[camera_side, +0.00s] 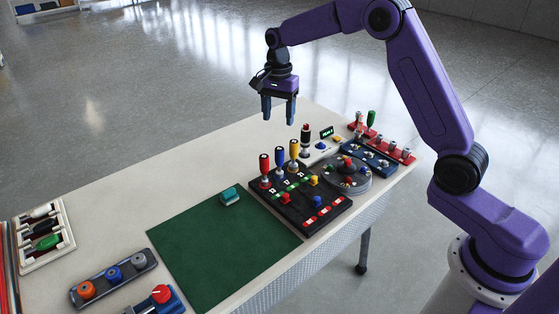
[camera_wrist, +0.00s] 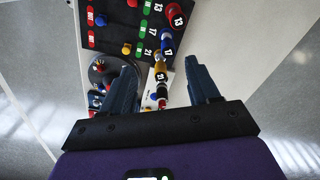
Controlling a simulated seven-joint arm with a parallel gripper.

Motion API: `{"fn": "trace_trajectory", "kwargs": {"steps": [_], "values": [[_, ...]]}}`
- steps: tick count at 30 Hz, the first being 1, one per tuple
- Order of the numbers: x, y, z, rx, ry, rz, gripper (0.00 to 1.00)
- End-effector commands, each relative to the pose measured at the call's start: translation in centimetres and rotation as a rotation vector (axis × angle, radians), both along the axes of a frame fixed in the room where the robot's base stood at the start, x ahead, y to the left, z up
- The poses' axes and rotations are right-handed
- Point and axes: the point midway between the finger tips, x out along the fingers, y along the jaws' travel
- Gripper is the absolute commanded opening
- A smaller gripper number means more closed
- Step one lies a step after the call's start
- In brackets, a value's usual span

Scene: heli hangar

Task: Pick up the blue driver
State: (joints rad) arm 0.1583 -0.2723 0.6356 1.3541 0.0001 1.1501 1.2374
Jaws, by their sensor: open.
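The blue driver (camera_side: 279,157) stands upright at the back edge of a black board (camera_side: 318,214), between a red driver (camera_side: 264,166) and a yellow driver (camera_side: 294,150). In the wrist view the blue driver (camera_wrist: 166,44) shows beyond my fingertips, between the red and yellow ones, near a label "17". My gripper (camera_side: 278,117) is open and empty, pointing down, above the table and clear of the drivers. In the wrist view the gripper (camera_wrist: 159,66) has the yellow driver between its fingers in the picture, but lower down. The blue driver's lower shaft is hard to see.
A black-and-red upright tool (camera_side: 305,141) stands just beyond the yellow driver. A round grey turntable (camera_side: 346,179) and a blue rack (camera_side: 368,160) lie right of the board. A green mat (camera_side: 222,255) lies left, with a teal block (camera_side: 230,196) at its edge.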

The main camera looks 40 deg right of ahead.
Motion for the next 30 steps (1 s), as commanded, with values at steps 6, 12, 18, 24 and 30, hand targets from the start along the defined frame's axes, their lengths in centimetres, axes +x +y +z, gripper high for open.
{"fn": "trace_trajectory", "kwargs": {"steps": [6,12,18,24,30], "values": [[1.9,-2.6,-1.0,0.0,0.002,-0.169,0.61],[2.1,-2.9,-2.8,0.0,0.006,-0.189,0.61],[2.0,-2.9,-6.6,0.0,0.006,-0.188,0.61],[2.1,-2.9,-10.3,0.0,0.006,-0.187,0.61],[2.1,-2.9,-12.8,0.0,0.004,-0.186,0.61]]}}
